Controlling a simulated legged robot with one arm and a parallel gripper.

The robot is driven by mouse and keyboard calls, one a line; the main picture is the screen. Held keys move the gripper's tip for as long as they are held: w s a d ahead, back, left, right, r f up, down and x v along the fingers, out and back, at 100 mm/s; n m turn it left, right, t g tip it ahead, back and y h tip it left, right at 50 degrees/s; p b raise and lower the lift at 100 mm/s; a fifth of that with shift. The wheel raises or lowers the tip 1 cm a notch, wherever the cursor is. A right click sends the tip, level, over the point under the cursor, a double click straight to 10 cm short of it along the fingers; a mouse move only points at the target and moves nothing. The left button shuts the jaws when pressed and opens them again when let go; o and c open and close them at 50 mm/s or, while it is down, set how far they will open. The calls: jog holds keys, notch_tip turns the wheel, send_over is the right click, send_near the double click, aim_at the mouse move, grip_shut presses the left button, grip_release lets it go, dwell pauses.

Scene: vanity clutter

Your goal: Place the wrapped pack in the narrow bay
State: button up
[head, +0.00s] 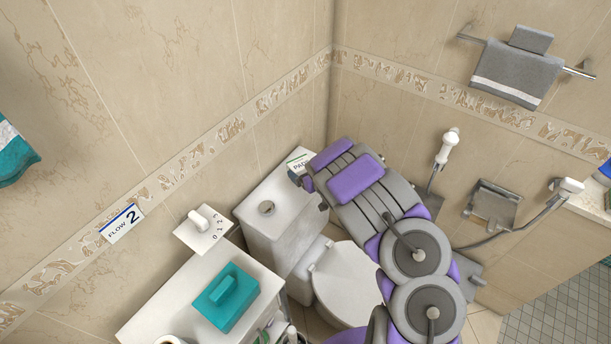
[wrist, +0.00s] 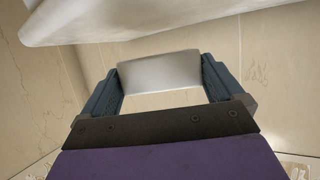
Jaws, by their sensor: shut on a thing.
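My gripper (wrist: 160,85) is shut on a plain pale grey-white block (wrist: 160,72), seen between its two dark fingers in the wrist view. This block looks like the wrapped pack, though no wrapping shows clearly. In the head view my purple and grey arm reaches over the toilet, and its end (head: 300,178) is by the back wall above the right end of the white cistern. I cannot make out the narrow bay.
The cistern (head: 268,208) and toilet lid (head: 341,284) are below my arm. A towel rail (head: 577,71) and a hand shower (head: 447,148) are on the right wall. A large white surface (wrist: 130,18) is close in the wrist view.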

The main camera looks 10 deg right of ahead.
jog(key=shift+w+a+f, duration=0.15)
jog(key=shift+w, duration=0.65)
jog(key=shift+d+f+b, duration=0.15)
jog(key=shift+f+b, duration=0.25)
jog(key=shift+f, duration=0.45)
jog(key=shift+d+f+b, duration=0.15)
jog(key=shift+f+b, duration=0.25)
jog(key=shift+f, duration=0.45)
jog(key=shift+a+f, duration=0.1)
jog(key=shift+a, duration=0.05)
jog(key=o, duration=0.7)
jog(key=shift+o, duration=0.2)
jog(key=p+v, duration=0.2)
jog(key=v, duration=1)
